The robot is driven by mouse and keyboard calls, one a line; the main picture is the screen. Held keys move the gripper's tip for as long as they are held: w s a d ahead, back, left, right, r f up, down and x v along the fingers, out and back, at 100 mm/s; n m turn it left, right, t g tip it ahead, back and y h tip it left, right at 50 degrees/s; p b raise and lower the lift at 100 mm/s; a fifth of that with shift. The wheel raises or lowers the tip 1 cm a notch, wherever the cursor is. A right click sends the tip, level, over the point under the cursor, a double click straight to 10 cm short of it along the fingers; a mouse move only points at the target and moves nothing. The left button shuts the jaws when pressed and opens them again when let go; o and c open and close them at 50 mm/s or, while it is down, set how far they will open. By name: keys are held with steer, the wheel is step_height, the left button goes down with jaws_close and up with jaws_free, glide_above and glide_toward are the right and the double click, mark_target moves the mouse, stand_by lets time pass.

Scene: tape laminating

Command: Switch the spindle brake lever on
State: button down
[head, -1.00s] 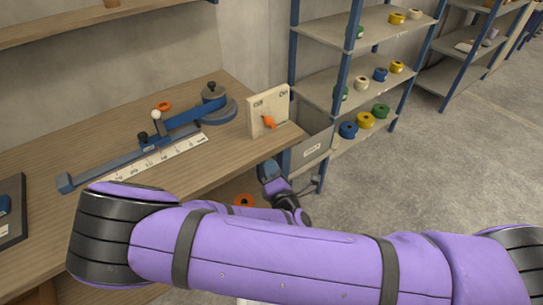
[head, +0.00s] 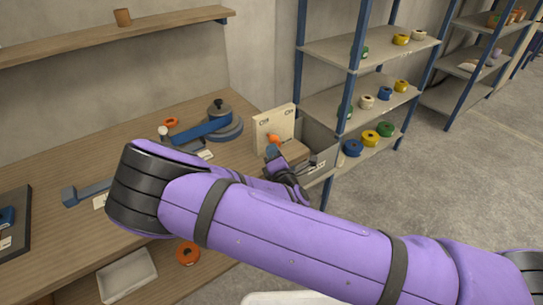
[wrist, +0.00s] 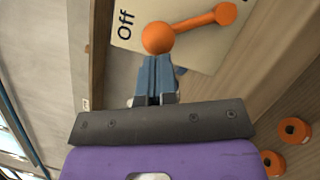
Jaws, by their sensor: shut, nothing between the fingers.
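The spindle brake lever (head: 273,140) is an orange handle on an upright beige panel (head: 287,118) at the right end of the workbench. In the wrist view the lever (wrist: 192,27) has a large round knob on the Off side, close to the "Off" label (wrist: 125,24). The "On" label shows on the panel's right side in the head view. My gripper (head: 271,152) is in front of the panel. In the wrist view its shut, empty blue fingers (wrist: 156,62) point at the knob and overlap its lower edge; I cannot tell whether they touch.
A blue tape device with a round base (head: 222,128) stands left of the panel on the bench (head: 95,152). A shelf rack (head: 365,48) with tape rolls is to the right. Orange rolls (wrist: 294,130) lie below the bench top.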

steer(key=shift+r, duration=0.1)
stand_by(0.3)
steer(key=shift+w+d+r+m, duration=0.1)
steer(key=shift+d+r+m, duration=0.05)
steer(key=shift+m, duration=0.25)
